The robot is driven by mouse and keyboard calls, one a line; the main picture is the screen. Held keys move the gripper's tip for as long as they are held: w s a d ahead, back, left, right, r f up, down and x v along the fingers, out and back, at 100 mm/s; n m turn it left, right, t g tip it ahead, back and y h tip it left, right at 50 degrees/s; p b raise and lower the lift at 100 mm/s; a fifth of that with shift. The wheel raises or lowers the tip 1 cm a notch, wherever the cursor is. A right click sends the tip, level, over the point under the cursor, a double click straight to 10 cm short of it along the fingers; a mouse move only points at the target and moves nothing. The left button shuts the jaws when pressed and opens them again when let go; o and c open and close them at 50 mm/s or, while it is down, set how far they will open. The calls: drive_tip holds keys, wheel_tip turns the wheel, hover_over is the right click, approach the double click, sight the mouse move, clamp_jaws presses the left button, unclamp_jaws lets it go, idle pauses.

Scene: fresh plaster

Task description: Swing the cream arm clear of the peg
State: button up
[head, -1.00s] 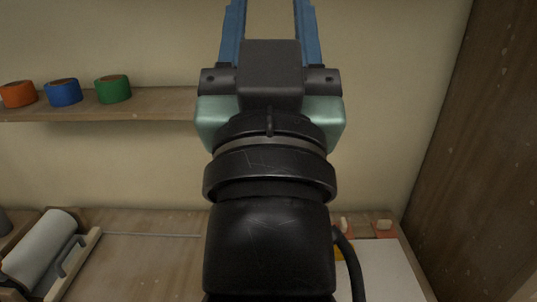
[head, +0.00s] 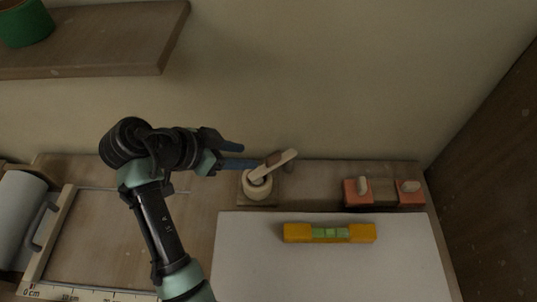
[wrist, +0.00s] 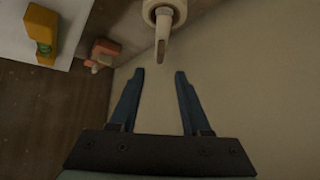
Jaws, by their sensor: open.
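The cream arm (head: 284,157) sits on a round cream hub (head: 257,187) on a small wooden block. It slants up to the right. A small brown piece (head: 272,159) shows at its side and a grey stub (head: 288,168) lies close by its far end; I cannot tell which is the peg. My gripper (head: 253,157) is open beside the arm, its blue fingers pointing right. In the wrist view the cream arm (wrist: 162,38) points down towards the gap between the open fingertips (wrist: 159,74), just ahead of them, with nothing held.
A yellow spirit level (head: 298,233) lies on a white board (head: 255,265) in front. Two orange blocks (head: 357,198) with cream knobs stand to the right. A wooden shelf (head: 110,45) overhangs at upper left, and a dark wooden panel (head: 490,175) stands at right.

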sight(268, 158)
drive_tip(key=x, duration=1)
drive_tip(key=shift+p, duration=0.4)
drive_tip(key=shift+r, duration=0.1)
clamp_jaws()
drive_tip(key=shift+a, duration=0.1)
idle(0.6)
